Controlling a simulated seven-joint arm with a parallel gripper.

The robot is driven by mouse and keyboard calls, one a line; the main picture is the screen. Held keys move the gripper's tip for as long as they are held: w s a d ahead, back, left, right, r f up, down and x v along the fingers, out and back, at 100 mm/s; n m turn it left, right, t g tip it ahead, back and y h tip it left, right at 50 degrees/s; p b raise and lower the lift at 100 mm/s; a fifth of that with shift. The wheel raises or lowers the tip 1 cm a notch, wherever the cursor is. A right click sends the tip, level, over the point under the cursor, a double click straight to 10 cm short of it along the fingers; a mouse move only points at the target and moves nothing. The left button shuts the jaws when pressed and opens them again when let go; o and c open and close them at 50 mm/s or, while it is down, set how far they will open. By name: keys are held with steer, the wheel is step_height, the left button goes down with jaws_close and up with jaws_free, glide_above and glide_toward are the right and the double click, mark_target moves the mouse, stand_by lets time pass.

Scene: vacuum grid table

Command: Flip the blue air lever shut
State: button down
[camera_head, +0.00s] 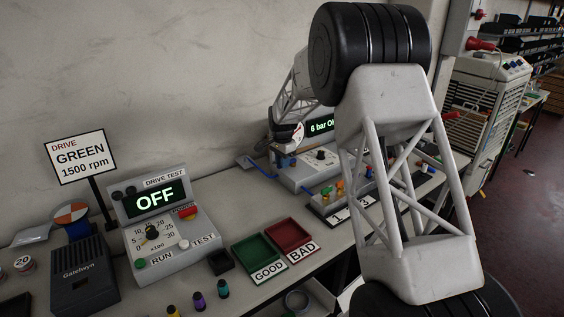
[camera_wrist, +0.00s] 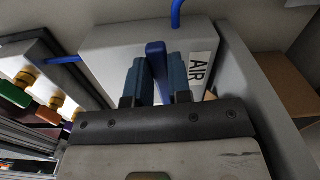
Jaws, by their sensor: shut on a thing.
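The blue air lever (camera_wrist: 156,58) stands out from a pale box labelled AIR (camera_wrist: 118,42) in the wrist view. My gripper (camera_wrist: 158,78) has its two blue-grey fingers on either side of the lever and is shut on it. In the head view my gripper (camera_head: 285,157) is at the left end of the grey console (camera_head: 303,178) at the back of the bench. The lever is too small and covered to make out there. The console's green display (camera_head: 321,127) reads "6 bar O", with its end hidden behind my arm.
Blue tubing (camera_wrist: 176,14) runs into the AIR box. A row of coloured fittings (camera_wrist: 38,86) lies at the left of the wrist view. In the head view a DRIVE TEST console (camera_head: 165,225) reading OFF, a green GOOD tray (camera_head: 238,252) and a red BAD tray (camera_head: 311,241) stand nearer.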

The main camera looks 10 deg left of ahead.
steer(key=d+n, duration=0.1)
steer(key=n, duration=0.1)
steer(key=s+d+n, duration=0.1)
steer(key=n, duration=0.1)
steer(key=shift+n, duration=0.3)
steer(key=d+n, duration=0.1)
steer(key=n, duration=0.2)
steer(key=shift+s+d+n, duration=0.15)
steer(key=shift+d+n, duration=0.15)
steer(key=shift+d, duration=0.1)
steer(key=n, duration=0.1)
steer(key=d+n, duration=0.1)
steer(key=n, duration=0.1)
steer(key=d+n, duration=0.1)
steer(key=shift+w+n, duration=0.25)
steer(key=shift+n, duration=0.05)
steer(key=shift+w+d+r+n, duration=0.1)
steer(key=shift+w+d+n, duration=0.15)
steer(key=shift+n, duration=0.45)
steer(key=shift+w+d+f+n, duration=0.15)
steer(key=shift+d+n, duration=0.15)
steer(key=shift+n, duration=0.4)
steer(key=shift+w+d+r+n, duration=0.2)
steer(key=shift+d+n, duration=0.1)
steer(key=shift+n, duration=0.4)
steer(key=c, duration=1)
jaws_free()
steer(key=shift+c, duration=0.2)
